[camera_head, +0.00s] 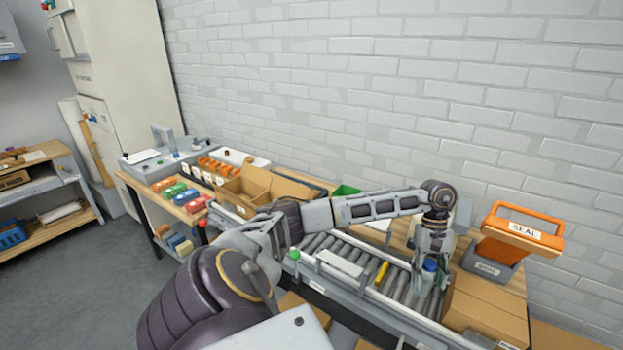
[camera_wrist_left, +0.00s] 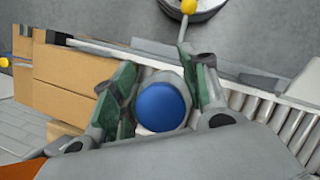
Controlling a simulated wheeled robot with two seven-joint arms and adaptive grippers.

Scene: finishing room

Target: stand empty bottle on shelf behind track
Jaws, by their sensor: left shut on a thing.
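My left gripper (camera_head: 431,278) points down over the right part of the roller track (camera_head: 345,250). It is shut on a bottle with a blue cap (camera_head: 430,265). In the left wrist view the blue cap (camera_wrist_left: 162,107) sits between the two green-padded fingers (camera_wrist_left: 163,95). The bottle's body is mostly hidden by the fingers, so I cannot tell whether it touches the rollers or how full it is. A wooden surface (camera_head: 400,233) runs behind the track, partly covered by my forearm. My right gripper is not in view.
An orange sealer (camera_head: 523,233) marked SEAL rests on a grey base right of the gripper. Cardboard boxes (camera_head: 485,305) lie at the track's right end. A yellow piece (camera_head: 382,272) lies by the rollers. An open carton (camera_head: 262,188) and a green bin (camera_head: 345,191) stand farther left.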

